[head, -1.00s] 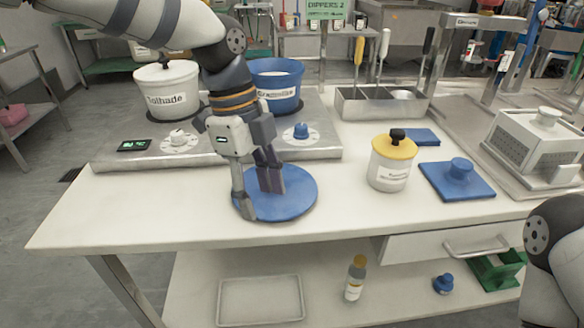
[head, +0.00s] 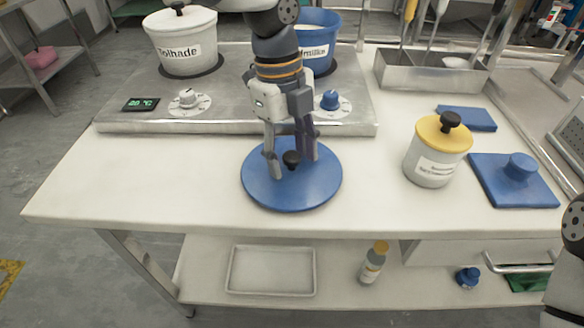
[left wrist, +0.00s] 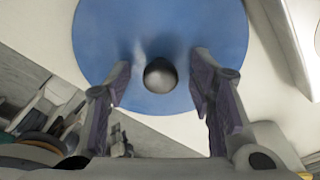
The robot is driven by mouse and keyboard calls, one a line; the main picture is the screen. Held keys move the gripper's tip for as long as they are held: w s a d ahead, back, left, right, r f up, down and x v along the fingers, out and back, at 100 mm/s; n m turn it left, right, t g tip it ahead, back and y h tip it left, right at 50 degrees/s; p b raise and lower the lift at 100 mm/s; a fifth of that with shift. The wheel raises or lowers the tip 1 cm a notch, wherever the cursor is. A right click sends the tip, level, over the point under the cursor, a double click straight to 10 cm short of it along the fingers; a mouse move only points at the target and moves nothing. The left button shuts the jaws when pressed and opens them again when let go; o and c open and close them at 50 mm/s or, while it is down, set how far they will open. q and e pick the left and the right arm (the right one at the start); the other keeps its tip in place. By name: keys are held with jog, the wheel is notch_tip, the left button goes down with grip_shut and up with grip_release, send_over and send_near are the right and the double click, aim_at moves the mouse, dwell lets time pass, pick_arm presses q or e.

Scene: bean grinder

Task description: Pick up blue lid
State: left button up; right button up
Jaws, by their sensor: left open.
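The round blue lid (head: 264,191) lies flat on the white table in front of the stove. Its small dark knob (head: 291,159) stands at its middle. My left gripper (head: 292,168) is open and points down over the lid, with one finger on each side of the knob. In the left wrist view the blue lid (left wrist: 120,30) fills the top middle, and the knob (left wrist: 160,74) shows between the two open fingers. I cannot tell whether the fingers touch the lid. My right gripper is not in view; only part of my right arm shows at the right edge.
The stove (head: 232,112) with a white pot (head: 181,42) and a blue pot (head: 318,38) stands behind the lid. A yellow-lidded jar (head: 434,153) and a square blue lid (head: 512,184) stand to the right. The table's front left is clear. A tray (head: 271,271) lies on the lower shelf.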

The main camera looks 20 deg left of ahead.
pick_arm(q)
grip_shut()
